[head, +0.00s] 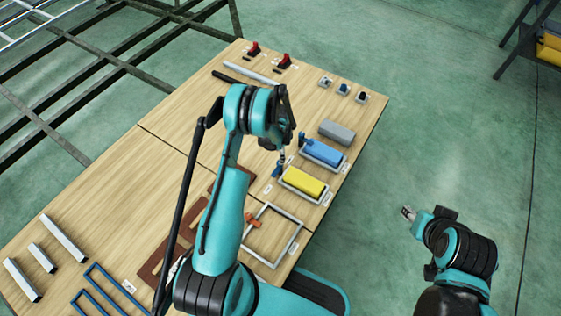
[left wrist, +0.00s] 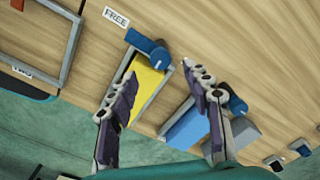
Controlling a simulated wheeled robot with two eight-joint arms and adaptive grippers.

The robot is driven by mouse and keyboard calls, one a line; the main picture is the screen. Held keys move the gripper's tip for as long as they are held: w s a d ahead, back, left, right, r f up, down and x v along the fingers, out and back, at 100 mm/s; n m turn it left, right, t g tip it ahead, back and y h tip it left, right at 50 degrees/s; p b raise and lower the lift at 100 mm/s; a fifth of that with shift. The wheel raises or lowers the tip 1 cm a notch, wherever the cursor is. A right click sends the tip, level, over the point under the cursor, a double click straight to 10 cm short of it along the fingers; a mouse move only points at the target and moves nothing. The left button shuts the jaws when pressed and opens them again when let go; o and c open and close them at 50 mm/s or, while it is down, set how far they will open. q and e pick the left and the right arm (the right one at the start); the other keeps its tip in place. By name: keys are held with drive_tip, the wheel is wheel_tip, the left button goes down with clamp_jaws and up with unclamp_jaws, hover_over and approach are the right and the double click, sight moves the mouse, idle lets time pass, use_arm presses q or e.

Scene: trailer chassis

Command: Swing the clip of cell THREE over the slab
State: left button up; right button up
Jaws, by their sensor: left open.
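A yellow slab (head: 304,181) lies in a grey-rimmed cell near the table's right edge. Its blue clip (head: 277,169) stands at the left end; the left wrist view shows this clip (left wrist: 148,46) at the cell's end, by a label reading FREE (left wrist: 116,18). The blue slab (head: 322,152) is in the neighbouring cell, with its own blue clip (left wrist: 235,101). I cannot read which cell is THREE. My left gripper (left wrist: 165,80) is open and empty above these two cells, its fingers apart. My right gripper (head: 408,213) is off the table; its jaw state is unclear.
An empty grey frame (head: 246,237) with an orange clip (head: 253,219) lies nearer; its label reads TWO (left wrist: 21,72). A grey block (head: 337,131) sits beyond the blue slab. Red-topped items (head: 285,61) and small blocks stand at the far end. Bare wood surrounds the clips.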

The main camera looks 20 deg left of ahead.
sight(277, 168)
use_arm(q)
wheel_tip(277, 168, down, 6)
drive_tip(key=shift+f+b, duration=0.1)
drive_tip(key=shift+b, duration=0.95)
clamp_jaws()
